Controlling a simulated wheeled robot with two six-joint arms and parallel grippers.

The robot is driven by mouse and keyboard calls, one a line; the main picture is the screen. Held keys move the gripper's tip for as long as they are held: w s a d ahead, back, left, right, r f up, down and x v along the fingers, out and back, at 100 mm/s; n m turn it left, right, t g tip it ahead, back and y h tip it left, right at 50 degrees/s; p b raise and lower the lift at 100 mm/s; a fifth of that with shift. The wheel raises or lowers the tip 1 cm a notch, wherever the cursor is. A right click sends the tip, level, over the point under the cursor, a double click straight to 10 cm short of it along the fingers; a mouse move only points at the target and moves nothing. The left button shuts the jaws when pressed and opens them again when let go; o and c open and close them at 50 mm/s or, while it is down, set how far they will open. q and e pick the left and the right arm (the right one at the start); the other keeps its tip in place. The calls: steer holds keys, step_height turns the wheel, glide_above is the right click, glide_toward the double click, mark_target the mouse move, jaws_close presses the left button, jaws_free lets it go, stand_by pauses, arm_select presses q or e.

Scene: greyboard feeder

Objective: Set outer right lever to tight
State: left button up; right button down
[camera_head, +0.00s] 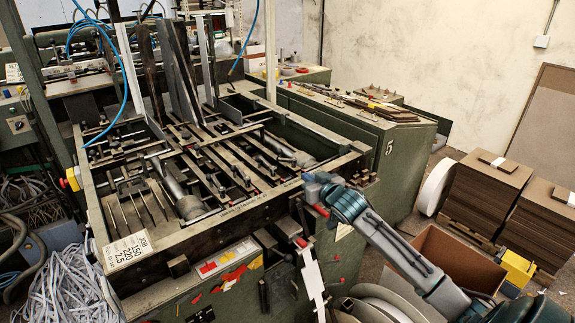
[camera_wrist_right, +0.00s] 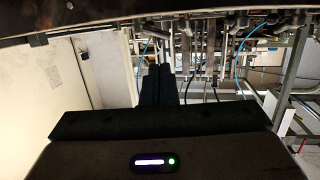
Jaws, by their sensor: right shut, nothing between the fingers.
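My right gripper (camera_head: 308,180) is at the front right corner of the green feeder machine (camera_head: 290,218), close to its edge. In the right wrist view its dark fingers (camera_wrist_right: 158,84) are together and hold nothing. A red-tipped part (camera_head: 320,211) sits just below the gripper, and another red-tipped part (camera_head: 300,242) is lower on the machine's front. I cannot tell which part is the outer right lever or how it is set; the arm hides some of this corner. I cannot tell whether the gripper touches anything. My left gripper is in neither view.
Metal bars and rods (camera_head: 215,160) fill the machine's frame. A green cabinet (camera_head: 395,165) marked 5 stands behind the arm. Greyboard stacks (camera_head: 485,195) and an open cardboard box (camera_head: 455,262) are at the right. In the wrist view, a blue hose (camera_wrist_right: 240,60) hangs among rods.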

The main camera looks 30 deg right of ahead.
mark_target(280, 160)
steer(key=shift+r, duration=0.1)
steer(key=p+x, duration=0.4)
steer(key=x, duration=1)
steer(key=shift+w, duration=0.1)
steer(key=shift+a, duration=0.1)
steer(key=shift+w+a+b, duration=0.3)
steer(key=shift+w+b, duration=0.3)
steer(key=shift+b, duration=0.35)
steer(key=shift+w+a+b, duration=0.1)
steer(key=shift+w+b, duration=0.25)
steer(key=shift+w, duration=0.05)
steer(key=shift+r, duration=0.1)
